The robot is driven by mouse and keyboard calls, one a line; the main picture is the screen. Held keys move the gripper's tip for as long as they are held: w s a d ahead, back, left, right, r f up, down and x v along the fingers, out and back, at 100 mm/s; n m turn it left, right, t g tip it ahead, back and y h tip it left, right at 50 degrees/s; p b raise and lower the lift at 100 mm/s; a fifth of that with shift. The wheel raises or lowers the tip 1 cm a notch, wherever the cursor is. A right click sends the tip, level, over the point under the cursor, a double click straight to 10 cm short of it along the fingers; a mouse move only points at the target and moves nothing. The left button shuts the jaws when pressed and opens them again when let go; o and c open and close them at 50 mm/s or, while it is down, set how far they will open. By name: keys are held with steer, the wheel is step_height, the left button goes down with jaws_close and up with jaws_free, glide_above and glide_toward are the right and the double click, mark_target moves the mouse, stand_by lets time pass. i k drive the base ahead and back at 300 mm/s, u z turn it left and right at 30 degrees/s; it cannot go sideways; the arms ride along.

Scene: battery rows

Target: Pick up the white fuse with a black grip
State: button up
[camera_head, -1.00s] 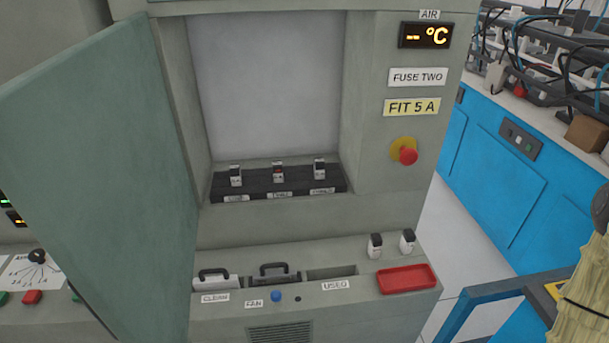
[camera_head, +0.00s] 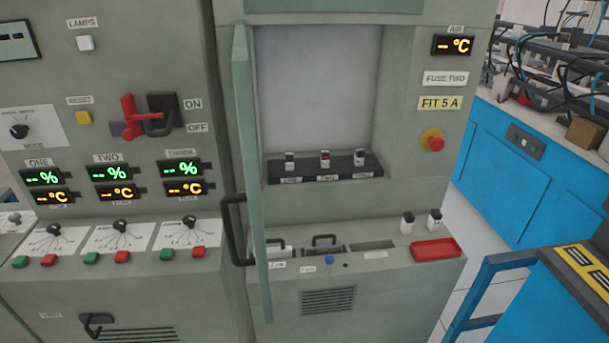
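Two white fuses with black grips stand upright on the ledge of the grey cabinet, the left one (camera_head: 407,223) and the right one (camera_head: 434,221), just behind a red tray. Inside the open cabinet, a black holder (camera_head: 340,175) carries three more small fuses in a row. The left one (camera_head: 290,161) and the right one (camera_head: 359,158) look white with dark tops. The middle one (camera_head: 325,159) shows some red. My gripper is not in view.
The green cabinet door (camera_head: 252,180) stands open, nearly edge-on, with a black handle (camera_head: 233,230). The red tray (camera_head: 436,249) looks empty. A slot (camera_head: 372,245) is in the ledge. A blue railing (camera_head: 490,285) stands at the lower right.

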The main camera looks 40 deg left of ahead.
mark_target(325, 155)
steer(key=u, duration=0.05)
steer(key=k, duration=0.15)
steer(key=u, duration=0.9)
